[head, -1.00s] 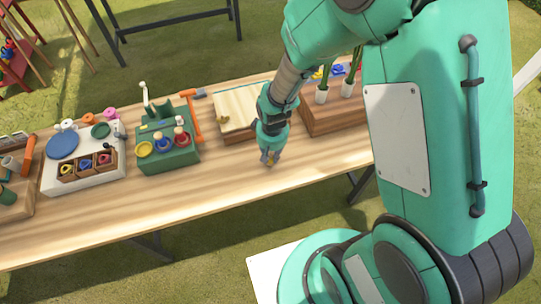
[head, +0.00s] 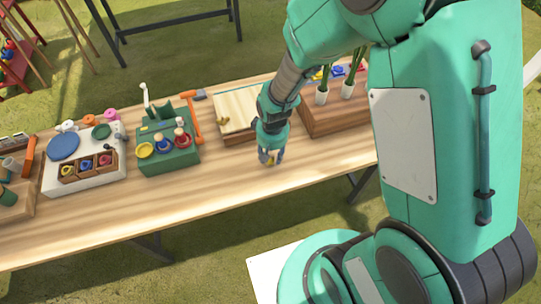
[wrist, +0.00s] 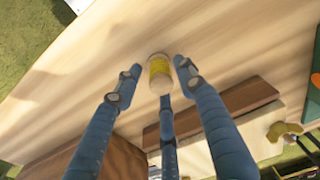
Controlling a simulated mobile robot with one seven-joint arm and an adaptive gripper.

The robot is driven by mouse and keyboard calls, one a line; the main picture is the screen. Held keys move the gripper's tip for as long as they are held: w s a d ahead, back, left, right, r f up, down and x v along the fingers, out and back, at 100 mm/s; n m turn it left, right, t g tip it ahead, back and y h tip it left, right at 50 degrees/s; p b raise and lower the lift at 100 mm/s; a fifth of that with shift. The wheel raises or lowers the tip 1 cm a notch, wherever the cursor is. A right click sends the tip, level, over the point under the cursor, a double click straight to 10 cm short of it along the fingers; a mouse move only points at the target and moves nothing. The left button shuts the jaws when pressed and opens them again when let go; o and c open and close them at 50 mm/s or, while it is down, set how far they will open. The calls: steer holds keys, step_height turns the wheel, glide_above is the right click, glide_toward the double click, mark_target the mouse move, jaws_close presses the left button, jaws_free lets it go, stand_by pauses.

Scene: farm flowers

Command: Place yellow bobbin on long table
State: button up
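The yellow bobbin (wrist: 160,72), a pale spool wound with yellow thread, shows in the wrist view between my blue fingertips, over the bare wood of the long table (wrist: 90,60). My gripper (wrist: 158,72) is open around it, with narrow gaps between the side fingertips and the spool. In the head view my gripper (head: 268,158) points down close to the tabletop (head: 230,185), in front of the light wooden box. The fingers mostly hide the bobbin there. I cannot tell exactly how its base meets the table.
A green stand (head: 168,155) with yellow, blue and red pieces is left of my gripper. Further left is a white board (head: 55,185) with a small bobbin box. A light-topped wooden box (head: 235,112) and a brown planter (head: 335,118) stand behind. The front table strip is clear.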

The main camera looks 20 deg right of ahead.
step_height(320, 180, up, 11)
steer(key=p, duration=0.2)
steer(key=shift+s+f+p, duration=0.15)
steer(key=shift+s+p, duration=0.2)
steer(key=shift+s, duration=0.1)
stand_by(0.4)
step_height(320, 180, up, 18)
steer(key=m+t, duration=0.1)
steer(key=t, duration=0.1)
glide_above(272, 156)
steer(key=s+d, duration=0.2)
steer(key=s, duration=0.2)
steer(key=s+d+r+m+t, duration=0.1)
steer(key=s+r+t, duration=0.1)
steer(key=s+r, duration=0.9)
steer(key=shift+s+d+r+t, duration=0.3)
steer(key=shift+r+t, duration=0.1)
steer(key=shift+r, duration=0.2)
steer(key=shift+w, duration=0.1)
